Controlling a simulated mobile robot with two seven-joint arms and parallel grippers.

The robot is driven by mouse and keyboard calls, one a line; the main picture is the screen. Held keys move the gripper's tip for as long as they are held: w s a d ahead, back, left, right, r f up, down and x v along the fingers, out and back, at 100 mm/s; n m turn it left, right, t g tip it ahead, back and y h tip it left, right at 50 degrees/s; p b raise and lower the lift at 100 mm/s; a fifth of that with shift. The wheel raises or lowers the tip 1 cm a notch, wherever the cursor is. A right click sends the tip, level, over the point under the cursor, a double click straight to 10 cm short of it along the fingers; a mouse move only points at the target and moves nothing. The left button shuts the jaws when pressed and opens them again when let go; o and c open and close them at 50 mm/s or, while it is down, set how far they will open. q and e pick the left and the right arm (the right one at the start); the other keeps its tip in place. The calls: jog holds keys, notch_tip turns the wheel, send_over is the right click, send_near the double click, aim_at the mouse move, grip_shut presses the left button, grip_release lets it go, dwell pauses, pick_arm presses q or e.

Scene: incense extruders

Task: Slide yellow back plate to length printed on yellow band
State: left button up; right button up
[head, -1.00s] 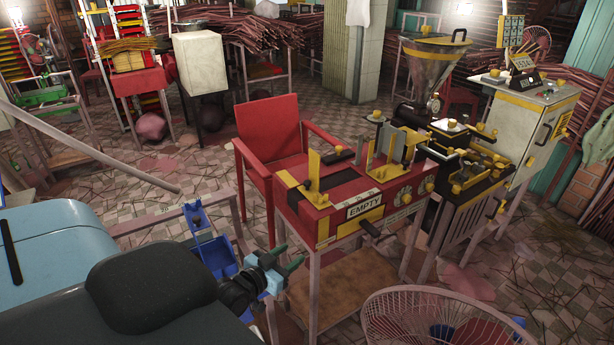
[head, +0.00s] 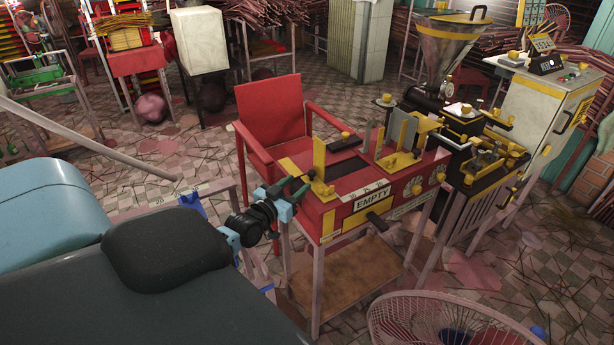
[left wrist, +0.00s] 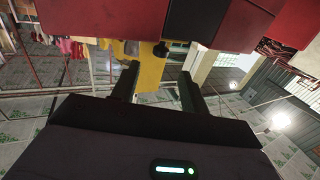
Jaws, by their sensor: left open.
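The yellow back plate (head: 319,158) stands upright near the left end of the red bench (head: 350,182), on a yellow foot. My left gripper (head: 294,192) is open at the bench's left end, close to the plate's lower part. In the left wrist view, the plate (left wrist: 150,72) shows between the two dark fingers (left wrist: 158,88), with a dark knob (left wrist: 160,48) beside it. I cannot tell whether the fingers touch the plate. Yellow strips (head: 330,222) run on the bench's front; no printed length is readable. My right gripper is not in view.
A grey plate in a yellow frame (head: 402,135) stands farther right. A red chair (head: 270,120) is behind, and a round wire fan guard (head: 440,320) is in front.

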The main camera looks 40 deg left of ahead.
aim_at(309, 174)
pick_arm(q)
jog(key=shift+w+a+b, duration=0.15)
jog(key=shift+w+b, duration=0.05)
jog(key=shift+w, duration=1.2)
jog(key=shift+w+a+b, duration=0.15)
jog(key=shift+w, duration=1.25)
grip_shut()
